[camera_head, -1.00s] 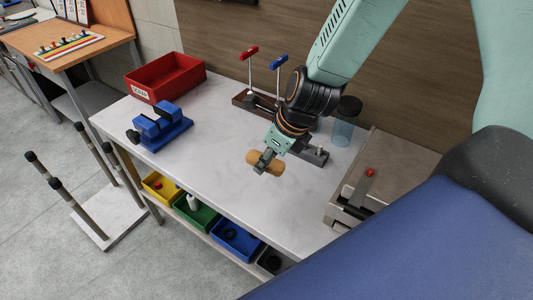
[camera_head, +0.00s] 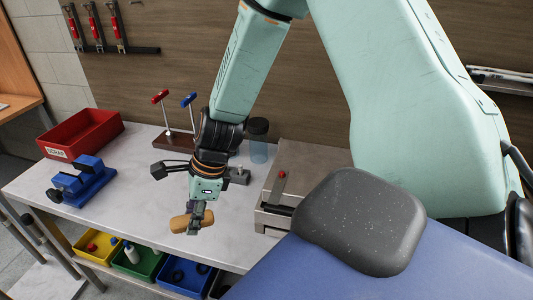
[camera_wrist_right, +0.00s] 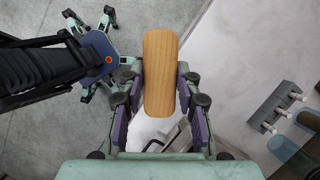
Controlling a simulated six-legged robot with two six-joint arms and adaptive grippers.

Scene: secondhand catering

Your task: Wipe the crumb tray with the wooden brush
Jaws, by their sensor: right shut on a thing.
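My right gripper (camera_head: 194,226) is shut on the wooden brush (camera_head: 178,224), a tan, rounded block, and holds it over the front part of the light table. In the right wrist view the brush (camera_wrist_right: 160,72) lies lengthwise between the fingers (camera_wrist_right: 160,100); its bristles do not show. A metal appliance (camera_head: 311,158) with a red knob stands on the table to the right of the brush, apart from it. I cannot make out a crumb tray for sure; my own body hides part of the appliance's right side. My left gripper is not in view.
A red bin (camera_head: 82,137) and a blue vise (camera_head: 82,184) stand on the left of the table (camera_head: 135,200). Red and blue T-handled tools (camera_head: 190,100) and a dark-lidded clear container (camera_head: 259,145) stand behind. Coloured bins (camera_head: 145,262) sit below. The table between vise and brush is clear.

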